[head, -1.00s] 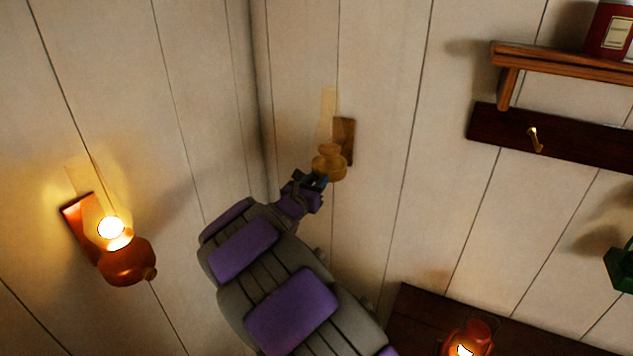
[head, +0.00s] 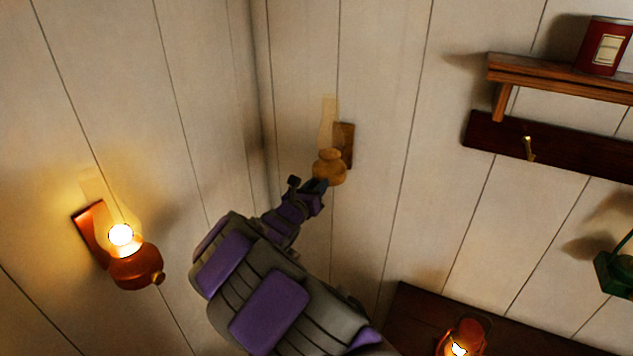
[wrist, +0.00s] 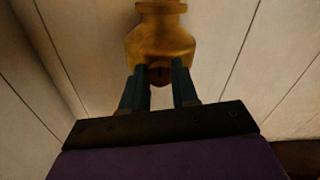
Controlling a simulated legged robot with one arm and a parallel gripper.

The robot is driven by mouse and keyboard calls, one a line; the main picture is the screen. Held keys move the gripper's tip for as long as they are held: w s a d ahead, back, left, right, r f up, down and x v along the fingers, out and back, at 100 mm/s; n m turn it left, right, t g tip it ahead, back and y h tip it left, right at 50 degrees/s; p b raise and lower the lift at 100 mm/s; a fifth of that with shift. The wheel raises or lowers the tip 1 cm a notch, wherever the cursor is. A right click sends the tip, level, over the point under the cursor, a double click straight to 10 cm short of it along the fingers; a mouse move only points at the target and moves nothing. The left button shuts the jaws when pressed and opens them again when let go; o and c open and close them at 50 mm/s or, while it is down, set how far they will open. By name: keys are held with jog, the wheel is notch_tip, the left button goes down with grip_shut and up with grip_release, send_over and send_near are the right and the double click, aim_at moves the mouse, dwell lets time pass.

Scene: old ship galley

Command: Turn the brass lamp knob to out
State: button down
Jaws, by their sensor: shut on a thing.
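The brass lamp (head: 329,170) hangs on a wooden wall plate just right of the room's corner. Its pale glass chimney (head: 327,122) shows no bright flame. My gripper (head: 318,186) reaches up to the lamp's base from below left. In the wrist view, the lamp's rounded brass body (wrist: 160,42) is straight ahead. My gripper's two dark fingers (wrist: 160,86) stand on either side of the small dark brass knob (wrist: 160,75) and are shut on it. The fingers partly hide the knob, and its exact angle is hard to read.
A lit copper-coloured lamp (head: 135,270) hangs on the left wall. A shelf (head: 560,76) with a red tin (head: 604,46) and a hook rail (head: 560,145) are at right. A lit red lantern (head: 466,338) is at lower right, and a green object (head: 615,272) hangs at the right edge.

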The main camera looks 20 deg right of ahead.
jog(key=c, duration=0.8)
grip_release()
jog(key=shift+w+a, duration=0.1)
jog(key=shift+c, duration=0.2)
jog(key=shift+a, duration=0.1)
jog(key=v, duration=1.7)
